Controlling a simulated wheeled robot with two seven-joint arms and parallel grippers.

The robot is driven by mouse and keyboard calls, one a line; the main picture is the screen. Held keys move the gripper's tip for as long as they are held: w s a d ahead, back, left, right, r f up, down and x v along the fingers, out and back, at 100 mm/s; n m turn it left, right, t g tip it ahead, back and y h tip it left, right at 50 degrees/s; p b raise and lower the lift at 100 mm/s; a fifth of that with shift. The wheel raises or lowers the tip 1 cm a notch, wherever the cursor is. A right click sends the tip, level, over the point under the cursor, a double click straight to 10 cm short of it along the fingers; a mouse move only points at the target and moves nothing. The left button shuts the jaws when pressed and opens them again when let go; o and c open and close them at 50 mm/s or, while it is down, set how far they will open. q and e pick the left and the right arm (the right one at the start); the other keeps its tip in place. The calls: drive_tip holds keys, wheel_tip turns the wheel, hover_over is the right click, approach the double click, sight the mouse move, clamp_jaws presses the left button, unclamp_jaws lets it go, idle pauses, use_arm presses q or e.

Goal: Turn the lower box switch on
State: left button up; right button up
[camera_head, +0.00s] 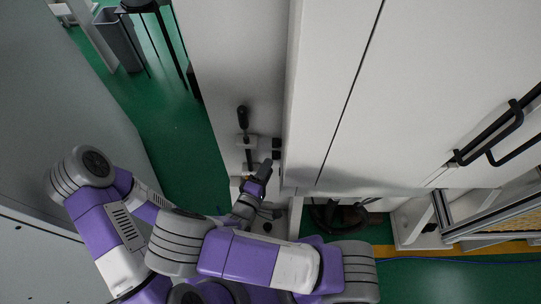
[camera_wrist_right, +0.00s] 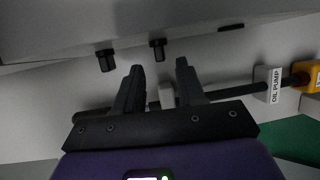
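My right gripper (camera_head: 264,170) is near the lower part of a narrow grey panel in the head view. In the right wrist view its two dark fingers (camera_wrist_right: 160,66) are apart, with nothing seen gripped between them. Two black knobs, a left one (camera_wrist_right: 105,60) and a right one (camera_wrist_right: 157,48), stick out from a grey surface just beyond the fingertips; the fingers look apart from both. In the head view dark knobs (camera_head: 277,149) show on the panel just above the gripper. I cannot tell which part is the lower box switch. My left gripper is not visible.
A black-handled lever (camera_head: 243,117) stands on the panel above the gripper. A box labelled OIL PUMP (camera_wrist_right: 268,84) and a yellow box (camera_wrist_right: 306,76) are at the right of the wrist view. A large cabinet (camera_head: 430,80) with black handles is at the right. Green floor (camera_head: 175,135) lies left.

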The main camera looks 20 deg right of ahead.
sight(275, 155)
drive_tip(key=shift+x, duration=2.15)
clamp_jaws()
